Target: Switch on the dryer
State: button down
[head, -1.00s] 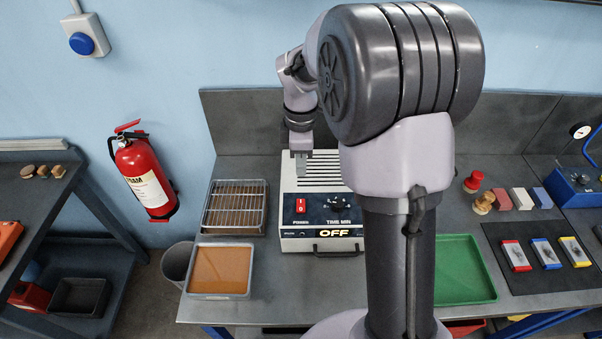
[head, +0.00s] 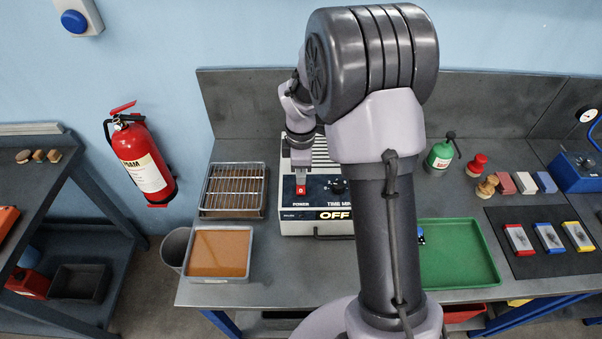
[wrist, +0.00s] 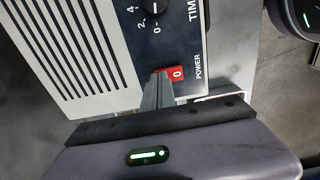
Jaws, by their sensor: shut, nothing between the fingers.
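The dryer (head: 290,218) is a white box with a slotted top and a dark front panel, on the bench left of my arm. Its display reads OFF. A red power switch (head: 300,190) marked 0 sits above the word POWER. The switch also shows in the wrist view (wrist: 177,73). My gripper (head: 300,177) is shut and empty, its fingertips right at the upper part of the switch. In the wrist view the closed fingers (wrist: 160,76) cover part of the switch. I cannot tell whether they touch it. The time dial (head: 337,186) is to the right, partly hidden by my arm.
A wire rack tray (head: 205,212) and a tray of brown liquid (head: 247,262) stand left of the dryer. A green tray (head: 470,278) lies right of my arm, with a green bottle (head: 440,155) behind it.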

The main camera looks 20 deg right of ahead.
jog(key=shift+f, duration=0.15)
jog(key=shift+s, duration=0.1)
jog(key=shift+s+a+r, duration=0.3)
jog(key=shift+s, duration=0.3)
